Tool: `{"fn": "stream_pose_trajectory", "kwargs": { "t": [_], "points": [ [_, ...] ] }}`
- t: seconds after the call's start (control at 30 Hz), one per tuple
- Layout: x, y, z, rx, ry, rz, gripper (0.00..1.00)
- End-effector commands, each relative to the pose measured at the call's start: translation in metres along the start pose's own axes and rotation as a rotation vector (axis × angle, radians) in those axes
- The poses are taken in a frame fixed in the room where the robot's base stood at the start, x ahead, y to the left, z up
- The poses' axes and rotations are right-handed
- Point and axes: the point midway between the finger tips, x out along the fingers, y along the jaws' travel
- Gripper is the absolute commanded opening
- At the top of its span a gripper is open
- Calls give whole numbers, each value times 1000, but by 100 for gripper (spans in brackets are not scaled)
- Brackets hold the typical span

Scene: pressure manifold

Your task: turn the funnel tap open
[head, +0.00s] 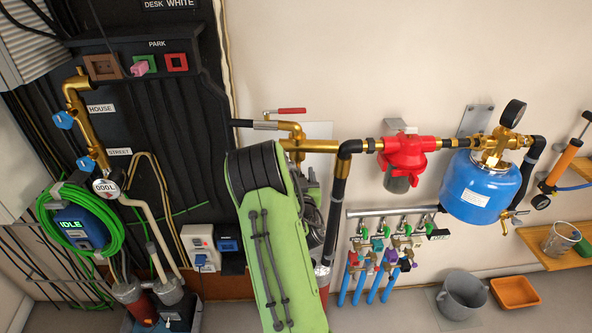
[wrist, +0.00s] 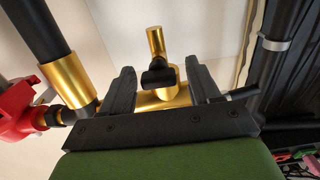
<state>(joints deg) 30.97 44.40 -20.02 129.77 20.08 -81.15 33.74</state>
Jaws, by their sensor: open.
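In the wrist view, a brass fitting (wrist: 156,42) with a dark, handle-like piece (wrist: 158,75) shows between the two black fingers of my gripper (wrist: 161,82). The fingers are apart, one on each side of it, and there is no clear grip on it. In the head view, a brass tap body (head: 296,131) with a red lever (head: 292,111) stands on the brass pipe, just above my green arm. The lever lies roughly level. I make out no funnel and cannot tell for sure which tap is the funnel tap. My arm hides the gripper's fingertips in the head view.
The red filter (head: 406,158) and the blue tank (head: 478,186) hang to the right. A black pipe (head: 339,205) runs down close beside my arm. Several small valves (head: 390,245) hang below. A black panel (head: 180,130) with sockets and cables is on the left.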

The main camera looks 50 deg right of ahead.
Motion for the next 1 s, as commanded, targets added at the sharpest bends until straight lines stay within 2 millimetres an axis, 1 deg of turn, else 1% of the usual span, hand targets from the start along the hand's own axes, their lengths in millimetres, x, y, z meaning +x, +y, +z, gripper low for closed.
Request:
{"fn": "stream_pose_trajectory", "kwargs": {
  "t": [0.1, 0.43, 0.73, 0.87, 1.0],
  "points": [
    [0, 0, 0, 0, 0, 0, 62],
    [0, 0, 0, 0, 0, 0, 11],
    [0, -1, 0, -35, 0, 0, 10],
    [0, -1, 1, -96, 0, 0, 10],
    [0, -2, 1, -194, 0, 0, 10]
  ]
}}
